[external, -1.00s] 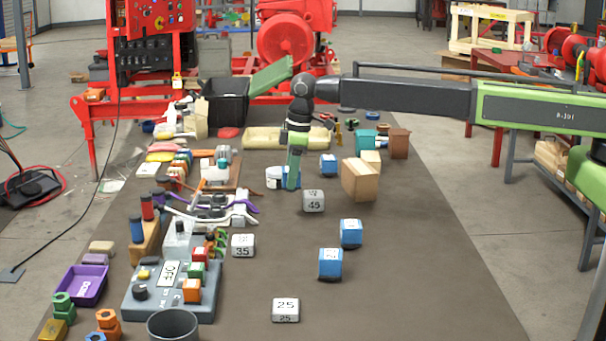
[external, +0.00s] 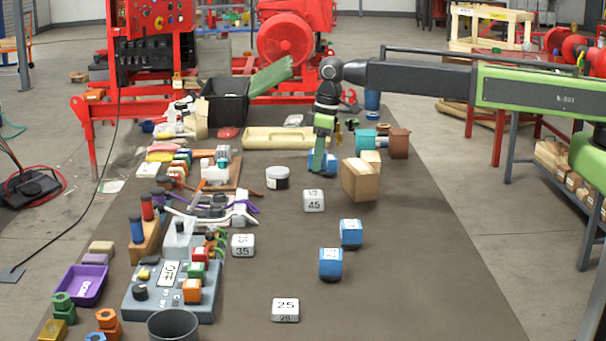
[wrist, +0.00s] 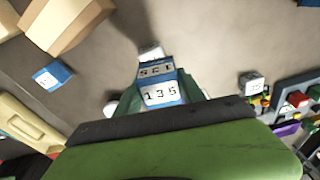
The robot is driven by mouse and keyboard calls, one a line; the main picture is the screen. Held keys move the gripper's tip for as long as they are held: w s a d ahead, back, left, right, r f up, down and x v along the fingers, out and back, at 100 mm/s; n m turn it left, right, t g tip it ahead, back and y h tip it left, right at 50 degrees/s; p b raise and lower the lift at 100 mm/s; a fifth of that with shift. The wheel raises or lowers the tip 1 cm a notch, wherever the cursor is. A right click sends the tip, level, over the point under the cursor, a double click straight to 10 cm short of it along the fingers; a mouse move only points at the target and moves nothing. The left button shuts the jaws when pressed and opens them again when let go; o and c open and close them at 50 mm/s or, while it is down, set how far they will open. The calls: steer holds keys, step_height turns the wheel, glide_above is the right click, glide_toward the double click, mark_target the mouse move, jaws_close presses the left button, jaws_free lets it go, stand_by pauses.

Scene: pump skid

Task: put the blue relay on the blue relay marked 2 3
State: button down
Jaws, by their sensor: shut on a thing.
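My gripper (external: 317,170) is shut on a blue relay with a white numbered face. The held relay (wrist: 160,92) shows between the jaws in the wrist view. A second blue relay (wrist: 52,75) lies apart from it, to the left in the wrist view. In the external view my gripper overlaps blue surfaces beside the cardboard box, so I cannot separate the held relay from the resting one there. Two more blue relays stand nearer the camera, one at the back (external: 351,233) and one in front (external: 330,263). I cannot read for certain which one is marked 2 3.
A cardboard box (external: 361,180) stands just right of my gripper. White blocks marked 45 (external: 313,201), 35 (external: 243,246) and 25 (external: 285,310) stand on the mat. The mat's right front is clear.

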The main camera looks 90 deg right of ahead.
steer(key=s+a+r+p, duration=0.2)
steer(key=s+a+r, duration=0.1)
steer(key=a, duration=0.6)
steer(key=s+a+r+p, duration=0.2)
steer(key=s+a+p, duration=0.1)
steer(key=a, duration=0.5)
steer(key=n+b, duration=0.2)
steer(key=b, duration=0.4)
glide_above(328, 254)
steer(key=f, duration=0.3)
steer(key=s+d+f, duration=0.1)
steer(key=f, duration=0.1)
steer(key=shift+f, duration=0.35)
steer(key=shift+w+a, duration=0.2)
steer(key=shift+a, duration=0.25)
step_height(328, 254, down, 4)
steer(key=b, duration=0.4)
steer(key=shift+f+b, duration=0.25)
steer(key=shift+b, duration=0.05)
steer(key=c, duration=0.7)
jaws_free()
steer(key=shift+r, duration=0.15)
